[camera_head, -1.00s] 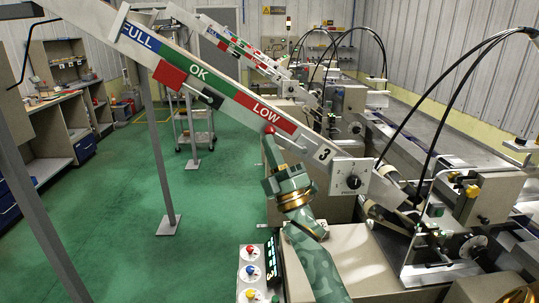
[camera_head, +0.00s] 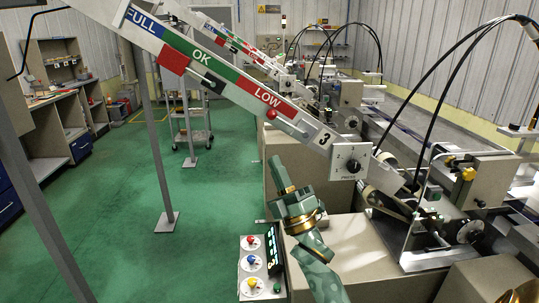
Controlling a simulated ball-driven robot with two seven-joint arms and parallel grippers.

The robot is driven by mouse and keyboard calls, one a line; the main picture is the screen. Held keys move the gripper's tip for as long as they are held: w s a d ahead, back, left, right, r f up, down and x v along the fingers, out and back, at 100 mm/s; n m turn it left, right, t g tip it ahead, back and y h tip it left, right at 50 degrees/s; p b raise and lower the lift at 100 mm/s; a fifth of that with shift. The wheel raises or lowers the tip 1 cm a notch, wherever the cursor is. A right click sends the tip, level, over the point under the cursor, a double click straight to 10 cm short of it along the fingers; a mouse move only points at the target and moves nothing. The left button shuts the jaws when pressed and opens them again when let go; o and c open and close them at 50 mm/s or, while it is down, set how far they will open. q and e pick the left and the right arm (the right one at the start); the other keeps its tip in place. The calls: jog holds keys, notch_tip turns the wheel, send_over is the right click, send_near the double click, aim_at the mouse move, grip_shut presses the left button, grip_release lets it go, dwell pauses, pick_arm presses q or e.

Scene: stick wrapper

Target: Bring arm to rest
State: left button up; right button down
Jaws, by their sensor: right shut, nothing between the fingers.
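My right gripper (camera_head: 281,174) is at the end of the green arm with a gold ring, in the lower middle of the head view. It points up and is apart from the sloped bar (camera_head: 235,88) above it. It is shut and holds nothing. The bar carries FULL, OK and LOW fields, and a small red ball (camera_head: 271,114) shows near its LOW field. My left gripper is not in view.
A panel with coloured knobs (camera_head: 251,265) stands left of my right arm. A beige cabinet (camera_head: 345,245) is right behind the arm. Machinery (camera_head: 435,215) with black cables fills the right side. Green floor (camera_head: 125,225) is open on the left, with grey posts.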

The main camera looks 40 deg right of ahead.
jog(key=v, duration=0.4)
jog(key=shift+s+a+f+b, duration=0.1)
jog(key=shift+s+a+b, duration=0.15)
jog(key=shift+a+b, duration=0.1)
